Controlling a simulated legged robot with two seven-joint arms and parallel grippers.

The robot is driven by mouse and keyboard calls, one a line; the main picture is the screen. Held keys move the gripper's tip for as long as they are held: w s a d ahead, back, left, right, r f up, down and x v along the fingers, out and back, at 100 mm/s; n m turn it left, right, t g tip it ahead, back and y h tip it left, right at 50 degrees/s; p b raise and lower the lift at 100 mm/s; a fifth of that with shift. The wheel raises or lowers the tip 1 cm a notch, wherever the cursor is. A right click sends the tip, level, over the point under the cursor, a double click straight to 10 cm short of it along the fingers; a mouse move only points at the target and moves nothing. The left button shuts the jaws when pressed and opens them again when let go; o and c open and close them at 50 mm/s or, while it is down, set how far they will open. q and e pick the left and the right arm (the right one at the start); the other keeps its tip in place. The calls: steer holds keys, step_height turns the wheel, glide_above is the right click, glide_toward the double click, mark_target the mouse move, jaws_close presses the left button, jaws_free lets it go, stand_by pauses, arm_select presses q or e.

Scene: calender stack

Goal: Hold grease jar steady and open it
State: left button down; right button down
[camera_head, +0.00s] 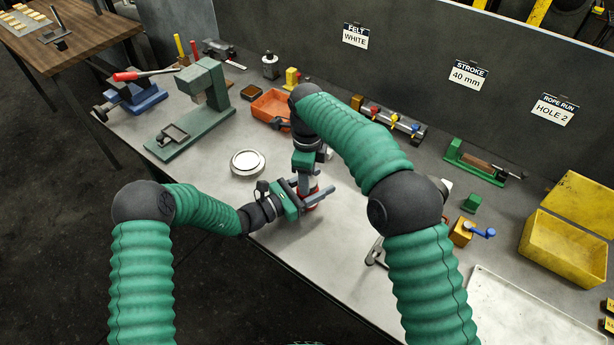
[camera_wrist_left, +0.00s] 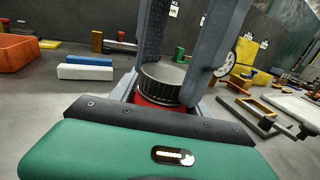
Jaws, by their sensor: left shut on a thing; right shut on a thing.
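The grease jar has a red body and a black ribbed lid. In the left wrist view the lid (camera_wrist_left: 162,84) stands upright just past my green gripper housing. In the head view only a bit of the red body (camera_head: 312,204) shows between the grippers. My left gripper (camera_head: 314,196) comes from the left and is shut on the jar's body, low over the bench. My right gripper (camera_head: 310,178) comes down from above and is shut on the lid. Its grey fingers flank the lid in the left wrist view. The left fingers' contact is hidden there.
A round silver-rimmed dish (camera_head: 247,162) lies left of the jar, and a green press (camera_head: 200,95) stands farther left. An orange bin (camera_head: 270,104) is behind. A yellow box (camera_head: 562,248) and a pale tray (camera_head: 510,315) are at right. The bench in front is clear.

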steer(key=n, duration=0.4)
steer(key=shift+w+n, duration=0.1)
steer(key=shift+n, duration=0.2)
steer(key=n, duration=0.2)
steer(key=shift+n, duration=0.4)
steer(key=n, duration=0.6)
steer(key=shift+r, duration=0.1)
arm_select(q)
steer(key=shift+s, duration=0.1)
arm_select(e)
steer(key=n, duration=0.7)
arm_select(q)
steer(key=shift+d, duration=0.1)
arm_select(e)
steer(key=n, duration=0.3)
steer(key=shift+w+d, duration=0.1)
steer(key=n, duration=0.6)
steer(key=shift+n, duration=0.3)
steer(key=n, duration=1.2)
steer(key=shift+n, duration=0.4)
arm_select(q)
steer(key=shift+s, duration=0.1)
arm_select(e)
steer(key=n, duration=0.6)
steer(key=shift+r, duration=0.1)
arm_select(q)
steer(key=shift+d, duration=0.1)
arm_select(e)
steer(key=n, duration=0.5)
